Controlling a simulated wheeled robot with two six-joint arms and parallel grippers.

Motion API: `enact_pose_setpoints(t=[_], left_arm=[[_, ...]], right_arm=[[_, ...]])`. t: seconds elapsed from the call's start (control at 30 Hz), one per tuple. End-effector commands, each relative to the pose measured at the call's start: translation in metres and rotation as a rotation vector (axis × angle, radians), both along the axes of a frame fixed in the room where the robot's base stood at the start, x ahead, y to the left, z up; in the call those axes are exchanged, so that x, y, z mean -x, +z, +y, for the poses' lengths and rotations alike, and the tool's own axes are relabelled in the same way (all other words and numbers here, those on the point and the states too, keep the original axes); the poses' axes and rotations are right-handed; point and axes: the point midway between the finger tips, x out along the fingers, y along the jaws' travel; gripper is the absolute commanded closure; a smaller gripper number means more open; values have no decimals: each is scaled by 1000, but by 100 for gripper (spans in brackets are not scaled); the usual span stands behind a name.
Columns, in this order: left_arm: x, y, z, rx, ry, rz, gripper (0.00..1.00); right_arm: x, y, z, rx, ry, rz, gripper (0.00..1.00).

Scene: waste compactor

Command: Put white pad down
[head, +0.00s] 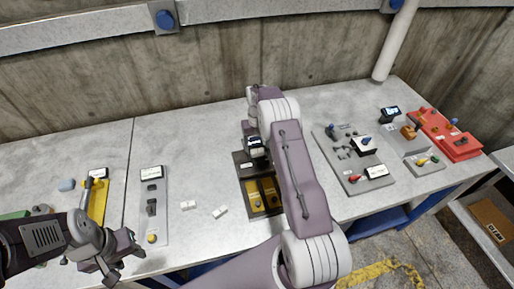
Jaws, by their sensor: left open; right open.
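Two small white pads lie flat on the grey table left of centre: one white pad (188,205) and, to its right, a second, tilted white pad (220,212). I cannot tell which one the task means. My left gripper (125,262) is open at the lower left, left of and nearer than both pads, with nothing seen between its fingers. My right arm crosses the middle of the view and reaches up over the table. Its gripper is hidden behind the arm, so its fingers and anything near them cannot be seen.
A grey panel (153,210) and a yellow panel (98,200) lie left of the pads. A dark panel with yellow parts (262,198) is partly behind my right arm. Further right are a grey control board (350,160) and a red unit (447,140). Table around the pads is clear.

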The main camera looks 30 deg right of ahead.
Motion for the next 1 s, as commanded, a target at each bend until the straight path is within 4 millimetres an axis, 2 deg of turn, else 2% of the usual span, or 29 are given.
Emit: enact_pose_setpoints(t=[0.1, 0.33, 0.5, 0.67, 0.77, 0.87, 0.97, 1.0], left_arm=[[0, -11, 0, 0, 0, 0, 57], [0, -16, 0, 0, 0, 1, 57], [0, -15, 0, 0, 0, 0, 57], [0, -15, 0, 0, 0, 0, 57], [0, -15, 0, 0, 0, 0, 57], [0, -15, 0, 0, 0, 0, 57], [0, -15, 0, 0, 0, 0, 57], [0, -15, 0, 0, 0, 0, 57]], right_arm=[[-1, 29, 0, 1, 0, -6, 29], [0, 84, 0, 1, 0, -3, 29], [0, 102, 0, 0, 0, -1, 29], [1, 104, 2, 0, 3, -1, 29], [9, 109, 18, 0, 22, -7, 29], [32, 115, 49, -1, 59, -24, 29], [71, 116, 85, -3, 100, -48, 29], [91, 115, 99, -3, 117, -56, 29]])
